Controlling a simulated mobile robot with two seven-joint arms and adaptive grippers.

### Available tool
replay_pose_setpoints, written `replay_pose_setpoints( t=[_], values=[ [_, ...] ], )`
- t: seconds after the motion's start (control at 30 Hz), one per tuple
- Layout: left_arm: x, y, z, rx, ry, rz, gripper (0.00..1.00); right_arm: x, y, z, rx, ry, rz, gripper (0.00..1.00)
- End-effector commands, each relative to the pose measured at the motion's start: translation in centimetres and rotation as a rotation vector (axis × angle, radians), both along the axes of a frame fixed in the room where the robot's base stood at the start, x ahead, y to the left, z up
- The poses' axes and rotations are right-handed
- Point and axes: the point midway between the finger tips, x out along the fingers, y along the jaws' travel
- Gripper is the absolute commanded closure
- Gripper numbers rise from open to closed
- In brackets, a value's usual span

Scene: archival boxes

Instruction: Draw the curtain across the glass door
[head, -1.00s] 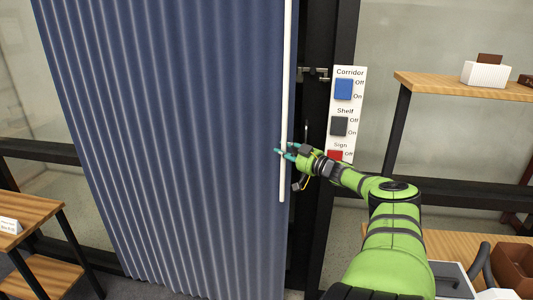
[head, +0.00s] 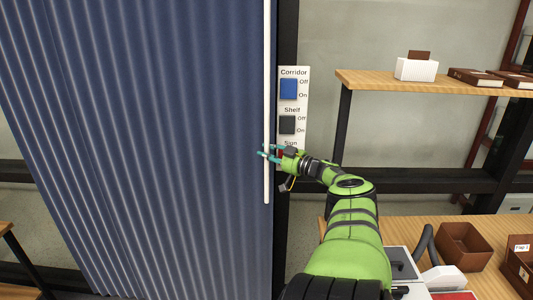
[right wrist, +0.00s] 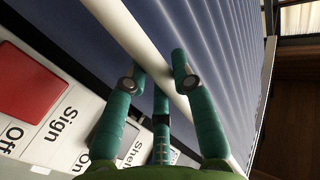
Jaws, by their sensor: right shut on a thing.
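The blue pleated curtain (head: 150,130) hangs across the left and middle of the head view and hides the glass behind it. A white vertical rod (head: 267,90) runs down its right edge. My right gripper (head: 266,153) is shut on the lower part of this rod. In the right wrist view, its teal fingers (right wrist: 162,80) close around the white rod (right wrist: 150,45), with the curtain (right wrist: 225,50) just behind. The dark door frame (head: 287,30) shows just right of the rod. My left gripper is not in view.
A switch panel (head: 291,100) labelled Corridor, Shelf and Sign is right beside my gripper, which partly covers its lower end. A wooden shelf (head: 370,80) with boxes stands at the right. A table (head: 400,230) with brown boxes is below it. A wooden stand (head: 6,227) is at the left edge.

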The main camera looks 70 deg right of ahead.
Motion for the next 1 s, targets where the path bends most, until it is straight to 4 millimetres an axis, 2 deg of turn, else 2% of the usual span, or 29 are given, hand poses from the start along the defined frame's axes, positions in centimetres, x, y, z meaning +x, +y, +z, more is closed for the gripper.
replay_pose_setpoints(
  t=[0.03,0.07,0.1,0.57,1.0],
  values=[
    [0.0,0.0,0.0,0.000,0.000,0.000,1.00,-0.2,-0.1,-0.4,0.001,0.010,-0.005,0.62],
    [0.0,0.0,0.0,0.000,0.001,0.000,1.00,-0.2,-0.1,-0.4,0.001,0.010,-0.005,0.50],
    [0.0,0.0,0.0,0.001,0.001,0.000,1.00,-0.2,-0.1,-0.4,0.001,0.009,-0.005,0.49],
    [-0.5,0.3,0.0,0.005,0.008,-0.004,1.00,-0.2,-0.1,0.1,-0.002,0.007,-0.004,0.49],
    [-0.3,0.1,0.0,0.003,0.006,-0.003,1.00,-0.2,0.0,2.2,-0.002,0.011,-0.001,0.49]
  ],
)
